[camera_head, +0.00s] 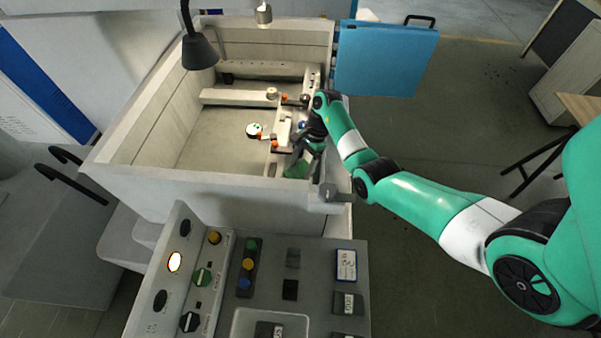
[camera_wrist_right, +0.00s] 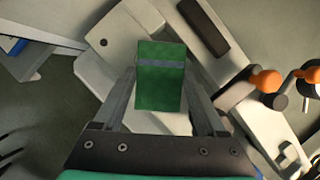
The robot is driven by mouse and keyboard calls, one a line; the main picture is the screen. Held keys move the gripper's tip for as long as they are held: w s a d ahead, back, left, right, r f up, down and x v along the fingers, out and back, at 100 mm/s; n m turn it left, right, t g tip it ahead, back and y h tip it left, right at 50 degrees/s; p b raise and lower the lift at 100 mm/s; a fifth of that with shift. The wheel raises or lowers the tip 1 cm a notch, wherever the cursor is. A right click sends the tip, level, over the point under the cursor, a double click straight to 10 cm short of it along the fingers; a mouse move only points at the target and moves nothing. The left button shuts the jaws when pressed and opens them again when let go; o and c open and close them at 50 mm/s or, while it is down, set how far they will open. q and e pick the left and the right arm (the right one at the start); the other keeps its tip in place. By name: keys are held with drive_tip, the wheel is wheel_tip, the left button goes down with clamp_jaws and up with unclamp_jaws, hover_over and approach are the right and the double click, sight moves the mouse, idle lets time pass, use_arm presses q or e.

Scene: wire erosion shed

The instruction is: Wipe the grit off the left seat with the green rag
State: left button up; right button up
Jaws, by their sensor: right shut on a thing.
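The green rag (camera_wrist_right: 162,88) is a folded block with a grey-blue band, held between the two fingers of my right gripper (camera_wrist_right: 163,110). In the head view the green rag (camera_head: 297,170) shows at the right inner side of the tank, below my right gripper (camera_head: 303,158). Behind the rag in the wrist view is a pale metal part (camera_wrist_right: 121,40) with a hole; I cannot tell whether it is the left seat or whether the rag touches it. I cannot make out any grit. My left gripper is not in view.
The open tank (camera_head: 135,160) has high pale walls around the work area. Orange-knobbed clamps (camera_wrist_right: 267,82) stand close to the right of my right gripper. A small round white object (camera_head: 254,130) lies on the tank floor. A lamp (camera_head: 199,50) hangs over the tank's far left.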

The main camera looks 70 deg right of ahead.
sight(299, 180)
drive_tip(key=shift+w+d+f+b, duration=0.25)
drive_tip(key=shift+d+b, duration=0.15)
drive_tip(key=shift+b, duration=0.2)
drive_tip(key=shift+w+d+f+b, duration=0.25)
drive_tip(key=shift+d+b, duration=0.15)
drive_tip(key=shift+b, duration=0.2)
drive_tip(key=shift+s+d, duration=0.1)
drive_tip(key=shift+c, duration=0.5)
drive_tip(key=shift+r, duration=0.25)
drive_tip(key=a+p, duration=0.1)
drive_tip(key=p, duration=0.2)
drive_tip(key=shift+s+r+p, duration=0.1)
drive_tip(key=shift+r+p, duration=0.2)
drive_tip(key=shift+r, duration=0.05)
drive_tip(key=s+a+p, duration=0.1)
drive_tip(key=p, duration=0.1)
drive_tip(key=shift+s+r+p, duration=0.1)
drive_tip(key=shift+p, duration=0.2)
drive_tip(key=shift+a, duration=0.15)
drive_tip(key=shift+a+f, duration=0.2)
drive_tip(key=a+p, duration=0.2)
drive_tip(key=p, duration=0.1)
drive_tip(key=a+p, duration=0.1)
drive_tip(key=shift+s+r, duration=0.2)
drive_tip(key=shift+s, duration=0.05)
drive_tip(key=shift+a+f+p, duration=0.15)
drive_tip(key=shift+a+p, duration=0.1)
drive_tip(key=shift+p, duration=0.15)
drive_tip(key=shift+a+f, duration=0.1)
drive_tip(key=shift+f, duration=0.05)
